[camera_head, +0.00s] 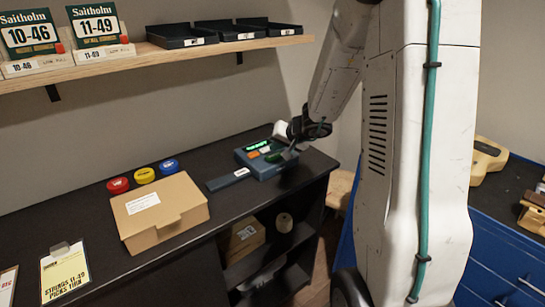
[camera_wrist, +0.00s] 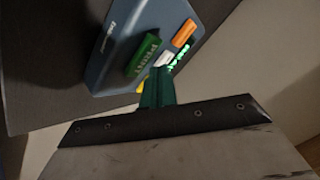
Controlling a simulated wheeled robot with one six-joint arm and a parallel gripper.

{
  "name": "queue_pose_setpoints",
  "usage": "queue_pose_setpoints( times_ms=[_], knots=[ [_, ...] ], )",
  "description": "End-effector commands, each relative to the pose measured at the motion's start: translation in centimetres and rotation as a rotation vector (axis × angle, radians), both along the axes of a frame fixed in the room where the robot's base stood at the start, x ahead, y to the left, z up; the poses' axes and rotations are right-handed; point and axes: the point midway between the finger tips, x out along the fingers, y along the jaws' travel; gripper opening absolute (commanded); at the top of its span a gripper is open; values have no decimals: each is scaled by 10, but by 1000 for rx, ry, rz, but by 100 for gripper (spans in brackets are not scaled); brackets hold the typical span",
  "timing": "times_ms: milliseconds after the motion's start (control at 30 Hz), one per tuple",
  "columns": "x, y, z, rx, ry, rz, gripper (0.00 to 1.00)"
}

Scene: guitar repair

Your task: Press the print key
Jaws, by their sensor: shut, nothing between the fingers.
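The blue-grey printer box (camera_head: 262,168) sits on the dark counter near its right end. It also shows in the wrist view (camera_wrist: 122,38). Its large green key marked PRINT (camera_wrist: 145,54) is raised on the top face, and the key also shows in the head view (camera_head: 273,157). My gripper (camera_wrist: 158,84) is shut and empty, with its green fingertips just beside the PRINT key in the wrist picture, overlapping the box's edge near a white key (camera_wrist: 163,59). I cannot tell whether the tips touch anything. In the head view my gripper (camera_head: 290,154) is over the box's right side.
An orange key (camera_wrist: 184,33) and lit green display text lie beside the PRINT key. A dark flat piece with a white label (camera_head: 229,179) lies left of the box. A cardboard box (camera_head: 160,211) and red, yellow and blue round tins (camera_head: 144,175) stand further left.

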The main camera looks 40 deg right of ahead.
Motion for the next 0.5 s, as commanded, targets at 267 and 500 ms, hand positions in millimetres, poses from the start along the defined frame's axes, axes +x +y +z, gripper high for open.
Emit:
queue_pose_setpoints(
  times_ms=[267,500],
  knots=[
    [1,0,23,-3,-3,1,0],
    [0,0,45,-2,-2,1,0]
  ],
)
